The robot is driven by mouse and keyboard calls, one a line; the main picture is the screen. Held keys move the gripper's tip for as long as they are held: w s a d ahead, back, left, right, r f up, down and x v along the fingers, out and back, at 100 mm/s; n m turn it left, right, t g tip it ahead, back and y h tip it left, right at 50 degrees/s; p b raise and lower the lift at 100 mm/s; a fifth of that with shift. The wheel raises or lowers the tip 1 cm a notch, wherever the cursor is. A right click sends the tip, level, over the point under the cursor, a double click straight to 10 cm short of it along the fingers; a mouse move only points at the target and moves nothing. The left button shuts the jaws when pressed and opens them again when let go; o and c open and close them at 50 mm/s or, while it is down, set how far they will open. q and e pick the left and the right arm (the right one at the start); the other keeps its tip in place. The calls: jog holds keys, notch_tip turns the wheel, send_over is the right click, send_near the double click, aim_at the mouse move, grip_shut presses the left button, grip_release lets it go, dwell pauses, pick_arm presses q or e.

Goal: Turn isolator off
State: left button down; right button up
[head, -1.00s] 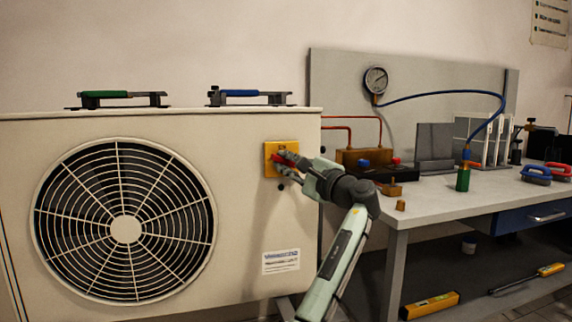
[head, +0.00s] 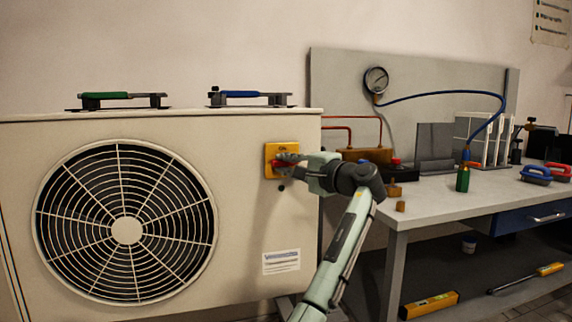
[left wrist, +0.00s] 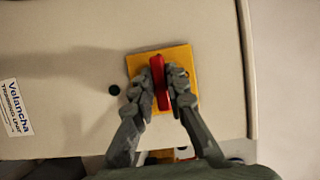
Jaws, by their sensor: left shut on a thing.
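The isolator is a yellow plate (head: 283,148) with a red handle (head: 281,163) on the upper right of the cream unit's front. "ON" shows above the handle. My left gripper (head: 284,164) is shut on the red handle, and its fingers cover much of it in the head view. In the left wrist view the yellow plate (left wrist: 135,64) lies behind the fingers. The red handle (left wrist: 158,82) stands between the two fingertips of the gripper (left wrist: 160,80). The handle looks roughly level in the head view. My right gripper is not in view.
A workbench (head: 450,190) stands close at right with a gauge (head: 376,80), blue hose and several tools. A dark knob sits just below the isolator.

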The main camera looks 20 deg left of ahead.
pick_arm(q)
jog(key=shift+r, duration=0.15)
jog(key=c, duration=1.6)
grip_release()
jog(key=shift+o, duration=0.3)
jog(key=shift+w, duration=0.1)
jog(key=v, duration=1.2)
jog(key=shift+d, duration=0.1)
